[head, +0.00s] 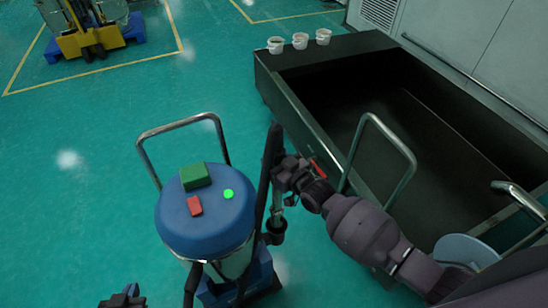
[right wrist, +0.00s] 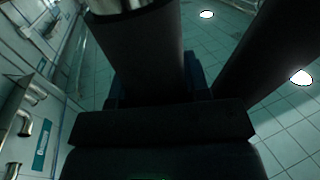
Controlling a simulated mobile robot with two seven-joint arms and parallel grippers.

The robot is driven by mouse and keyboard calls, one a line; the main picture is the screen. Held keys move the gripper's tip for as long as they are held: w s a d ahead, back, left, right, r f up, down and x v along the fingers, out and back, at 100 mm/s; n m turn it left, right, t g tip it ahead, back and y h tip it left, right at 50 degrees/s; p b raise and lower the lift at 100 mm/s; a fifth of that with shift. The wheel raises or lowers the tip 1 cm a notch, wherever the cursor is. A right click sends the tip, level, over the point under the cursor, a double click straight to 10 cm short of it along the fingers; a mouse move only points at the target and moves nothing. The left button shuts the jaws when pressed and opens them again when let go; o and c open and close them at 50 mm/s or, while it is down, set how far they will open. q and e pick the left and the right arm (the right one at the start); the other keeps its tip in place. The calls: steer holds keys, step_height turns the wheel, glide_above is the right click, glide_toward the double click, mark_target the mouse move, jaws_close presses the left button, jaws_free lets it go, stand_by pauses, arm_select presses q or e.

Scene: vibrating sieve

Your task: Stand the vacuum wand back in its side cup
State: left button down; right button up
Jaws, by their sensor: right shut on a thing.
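The vacuum (head: 205,240) stands on the floor, with a blue lid carrying a green block, a red block and a bright green disc. The vacuum wand (head: 268,165) is dark and roughly upright beside the vacuum's right side. My right gripper (head: 281,180) is shut on it. In the right wrist view a thick dark tube (right wrist: 140,55) with a chrome end rises from between the dark finger parts. A small dark cup (head: 274,234) sits low at the vacuum's side, under a metal piece; whether the wand is inside it I cannot tell. My left gripper (head: 124,298) is cut off at the bottom edge.
A large dark open bin (head: 285,120) with metal handles stands to the right, close to my right arm. Several white cups (head: 300,41) sit on its far rim. A yellow lifter (head: 90,38) stands at the back left. The green floor at left is clear.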

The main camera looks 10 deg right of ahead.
steer(key=shift+f, duration=0.2)
stand_by(0.4)
steer(key=shift+f+b, duration=0.4)
steer(key=shift+f, duration=0.05)
steer(key=shift+f+b, duration=1)
steer(key=shift+f, duration=0.55)
